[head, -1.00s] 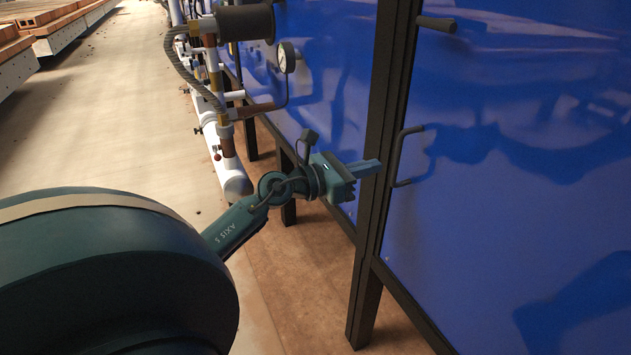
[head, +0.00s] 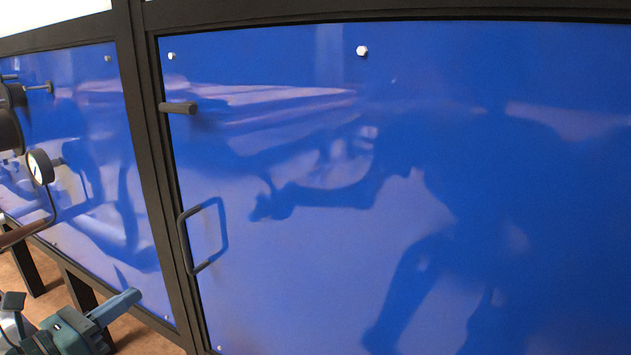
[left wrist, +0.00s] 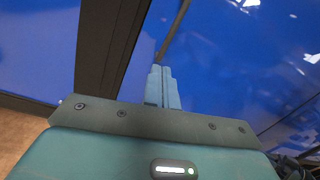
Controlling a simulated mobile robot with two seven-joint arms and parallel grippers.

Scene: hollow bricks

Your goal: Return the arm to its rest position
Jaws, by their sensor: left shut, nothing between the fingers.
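My left gripper (head: 118,306) is teal and shows at the lower left of the head view, in front of the blue panels and apart from the door handle. Its fingers are together and empty. In the left wrist view the closed fingers (left wrist: 163,88) point away from the camera towards the blue panel and a dark post. Most of my left arm is outside the head view. My right gripper is not seen directly.
A glossy blue door (head: 330,200) with a black bar handle (head: 188,240) and a latch knob (head: 178,108) fills the view. A dark frame post (head: 150,160) stands left of it. A pressure gauge (head: 40,167) and pipes are at the far left.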

